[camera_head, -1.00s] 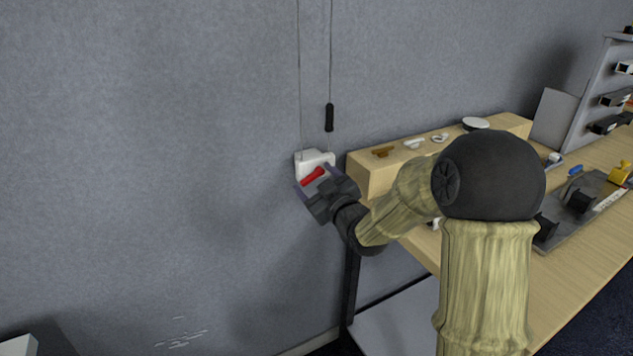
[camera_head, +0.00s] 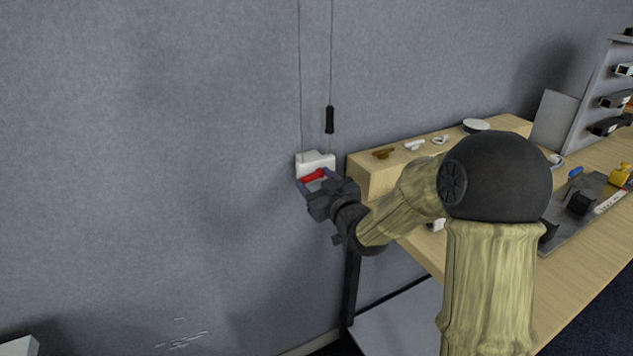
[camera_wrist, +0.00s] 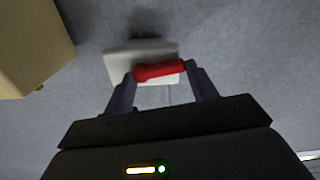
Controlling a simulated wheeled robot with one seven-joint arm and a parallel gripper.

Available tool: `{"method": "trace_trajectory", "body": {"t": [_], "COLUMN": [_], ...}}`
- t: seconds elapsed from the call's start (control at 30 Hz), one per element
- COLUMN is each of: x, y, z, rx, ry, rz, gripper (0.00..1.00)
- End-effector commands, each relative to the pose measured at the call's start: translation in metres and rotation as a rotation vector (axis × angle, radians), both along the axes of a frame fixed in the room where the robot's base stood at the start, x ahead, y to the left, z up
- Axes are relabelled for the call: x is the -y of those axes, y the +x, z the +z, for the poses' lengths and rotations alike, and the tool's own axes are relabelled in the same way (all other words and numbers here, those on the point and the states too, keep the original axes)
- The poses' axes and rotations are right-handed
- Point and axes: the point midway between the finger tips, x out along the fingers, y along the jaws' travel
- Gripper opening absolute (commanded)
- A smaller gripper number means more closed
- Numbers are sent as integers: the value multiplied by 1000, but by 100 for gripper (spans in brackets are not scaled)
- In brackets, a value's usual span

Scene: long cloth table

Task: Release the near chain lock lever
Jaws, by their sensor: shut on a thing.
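The red lock lever (camera_head: 314,175) sits on the front of a white chain lock housing (camera_head: 315,161) on the grey wall. In the wrist view the lever (camera_wrist: 159,70) lies across the white housing (camera_wrist: 140,52), tilted slightly. My gripper (camera_head: 313,183) reaches it from the lower right. In the wrist view my gripper (camera_wrist: 157,75) has one finger at each end of the lever and is shut on it. The finger pads' exact contact is partly hidden.
Two thin chains (camera_head: 331,60) hang above the housing, one with a black weight (camera_head: 329,120). A wooden block (camera_head: 370,178) with small hooks stands on the table close to the right of the housing. The wall to the left is clear.

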Motion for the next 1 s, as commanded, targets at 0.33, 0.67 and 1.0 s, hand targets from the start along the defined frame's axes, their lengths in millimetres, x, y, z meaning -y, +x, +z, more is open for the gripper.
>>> {"method": "trace_trajectory", "body": {"t": [0.33, 0.67, 1.0], "x": [0, 7, 36], "y": [0, -13, -70], "z": [0, 0, 0], "rx": [0, 1, -1], "ry": [1, -1, -2], "rz": [0, -1, -2], "gripper": [79, 79, 79]}}
